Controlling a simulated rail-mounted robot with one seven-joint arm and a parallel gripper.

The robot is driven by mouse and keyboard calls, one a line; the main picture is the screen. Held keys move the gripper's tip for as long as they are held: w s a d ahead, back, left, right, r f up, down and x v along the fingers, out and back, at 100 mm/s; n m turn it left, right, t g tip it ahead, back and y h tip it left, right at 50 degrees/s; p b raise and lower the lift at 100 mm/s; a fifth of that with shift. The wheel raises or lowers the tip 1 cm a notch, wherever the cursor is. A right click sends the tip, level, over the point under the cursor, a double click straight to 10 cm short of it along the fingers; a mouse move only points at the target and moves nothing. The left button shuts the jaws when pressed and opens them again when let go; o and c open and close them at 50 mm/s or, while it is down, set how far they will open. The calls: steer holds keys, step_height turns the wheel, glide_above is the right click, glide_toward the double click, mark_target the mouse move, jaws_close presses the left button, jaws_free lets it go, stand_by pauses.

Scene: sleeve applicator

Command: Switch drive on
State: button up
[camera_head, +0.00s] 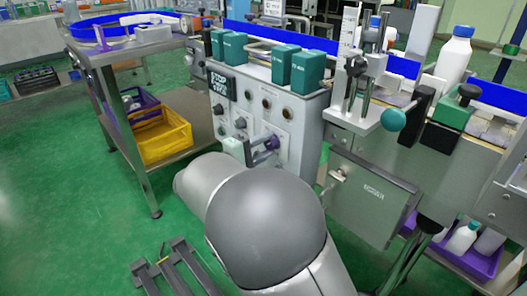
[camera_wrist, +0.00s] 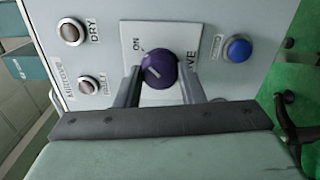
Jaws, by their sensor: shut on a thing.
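A purple rotary knob (camera_wrist: 158,70) sits on a white plate (camera_wrist: 133,38) on the control panel. "ON" is printed beside it, and a label ending in "VE" is partly hidden. A pale mark on the knob's face slants in the wrist view; I cannot tell which setting it stands at. My gripper (camera_wrist: 159,77) is shut on the knob, one grey finger on each side. In the head view, the knob (camera_head: 272,142) and my gripper (camera_head: 262,151) are at the front of the light grey panel (camera_head: 303,125), partly hidden by my arm.
A blue button (camera_wrist: 237,48) and a lamp labelled "DRY" (camera_wrist: 71,32) flank the knob. A grey box (camera_head: 368,195) and a teal ball handle (camera_head: 393,118) stand to the right. A steel table with a yellow crate (camera_head: 163,138) is at left.

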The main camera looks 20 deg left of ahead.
stand_by(0.5)
steer(key=o, duration=1)
steer(key=shift+s+a, duration=0.1)
steer(key=p+v, duration=0.4)
steer(key=v, duration=1.3)
steer(key=shift+s+a+p, duration=0.1)
steer(key=shift+a+p, duration=0.05)
steer(key=shift+p, duration=0.15)
